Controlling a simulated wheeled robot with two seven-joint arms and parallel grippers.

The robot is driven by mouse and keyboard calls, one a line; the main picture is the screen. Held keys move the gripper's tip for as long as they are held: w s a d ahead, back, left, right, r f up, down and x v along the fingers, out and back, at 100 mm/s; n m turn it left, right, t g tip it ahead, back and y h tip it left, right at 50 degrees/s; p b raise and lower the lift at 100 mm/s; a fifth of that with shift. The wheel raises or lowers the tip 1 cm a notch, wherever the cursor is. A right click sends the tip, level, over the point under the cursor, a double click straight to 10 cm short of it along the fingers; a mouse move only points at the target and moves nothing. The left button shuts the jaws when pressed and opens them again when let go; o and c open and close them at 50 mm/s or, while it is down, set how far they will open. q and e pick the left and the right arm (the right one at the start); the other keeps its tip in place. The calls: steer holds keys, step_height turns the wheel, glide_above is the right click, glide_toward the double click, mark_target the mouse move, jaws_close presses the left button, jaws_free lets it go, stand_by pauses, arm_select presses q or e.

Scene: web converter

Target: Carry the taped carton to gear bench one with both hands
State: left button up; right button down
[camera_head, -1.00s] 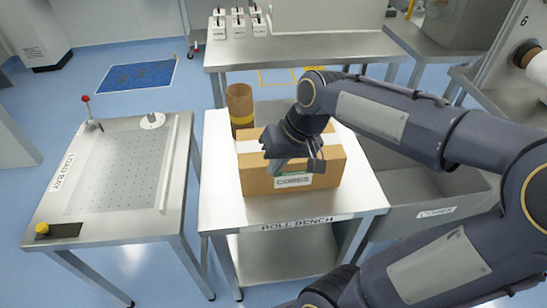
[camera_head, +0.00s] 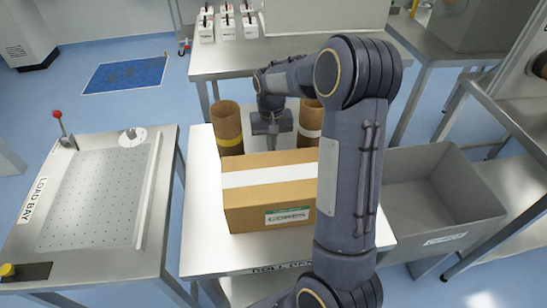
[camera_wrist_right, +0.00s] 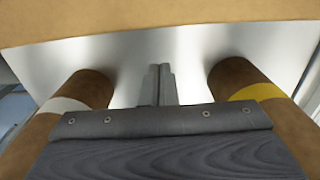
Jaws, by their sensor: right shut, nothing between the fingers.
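The taped carton (camera_head: 255,205) is a brown box with a white tape strip and a "CORES" label. It sits flat on the roll bench (camera_head: 205,245); my right arm hides its right end. My right gripper (camera_head: 272,135) is shut and empty, behind the carton between two cardboard rolls, and looks apart from the carton. In the right wrist view its fingers (camera_wrist_right: 158,82) are together over bare metal, with the carton (camera_wrist_right: 150,22) across the top. My left gripper is not in view. No label for gear bench one is readable.
A roll with a yellow band (camera_head: 227,125) and one with a white band (camera_head: 311,122) flank my right gripper. The load bay bench (camera_head: 150,225) is left across a floor gap. A grey bin (camera_head: 430,200) stands right. Another bench (camera_head: 290,55) stands behind.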

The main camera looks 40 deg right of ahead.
mark_target(274, 159)
step_height(274, 159, down, 2)
steer(key=shift+f, duration=0.1)
steer(key=shift+s+a+p, duration=0.2)
steer(key=shift+s+a, duration=0.3)
steer(key=shift+s, duration=0.4)
steer(key=shift+s+a+p, duration=0.2)
steer(key=shift+s+a, duration=0.3)
steer(key=shift+s, duration=0.4)
steer(key=shift+f, duration=0.1)
